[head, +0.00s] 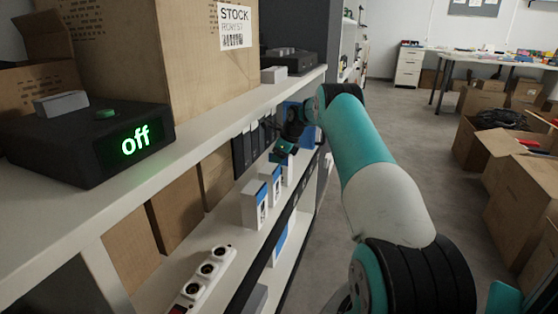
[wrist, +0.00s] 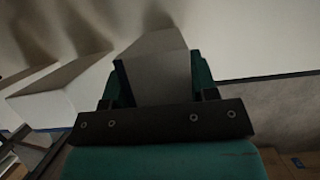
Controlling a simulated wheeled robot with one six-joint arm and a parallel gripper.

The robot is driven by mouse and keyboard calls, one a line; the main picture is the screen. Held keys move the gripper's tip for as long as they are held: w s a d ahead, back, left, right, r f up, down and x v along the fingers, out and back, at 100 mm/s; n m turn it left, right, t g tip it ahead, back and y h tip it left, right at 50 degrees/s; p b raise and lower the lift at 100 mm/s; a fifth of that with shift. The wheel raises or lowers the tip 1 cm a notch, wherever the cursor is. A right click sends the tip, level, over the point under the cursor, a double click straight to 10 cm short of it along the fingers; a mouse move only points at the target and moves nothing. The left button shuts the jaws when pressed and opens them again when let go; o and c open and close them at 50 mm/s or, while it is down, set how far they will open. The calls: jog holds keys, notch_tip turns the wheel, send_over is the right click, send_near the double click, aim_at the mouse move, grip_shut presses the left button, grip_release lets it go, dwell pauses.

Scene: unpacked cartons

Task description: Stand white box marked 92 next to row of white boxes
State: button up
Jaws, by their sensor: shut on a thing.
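In the head view, my gripper (head: 283,151) is small and dark at the far end of the row, and the held box is hard to separate from the row.
A white power strip (head: 205,272) lies nearer on the lower shelf. Dark binders (head: 243,150) and brown cartons (head: 175,212) stand behind. The upper shelf (head: 205,120) overhangs the row. The aisle floor (head: 400,130) is open to the right.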

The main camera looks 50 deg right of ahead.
jog(key=o, duration=1)
jog(key=shift+f, duration=0.15)
jog(key=shift+o, duration=0.2)
jog(key=p+v, duration=0.2)
jog(key=v, duration=0.4)
jog(key=s+d+p, duration=0.1)
jog(key=s+d, duration=0.3)
jog(key=s, duration=0.7)
jog(key=shift+d+f, duration=0.25)
jog(key=shift+f, duration=0.1)
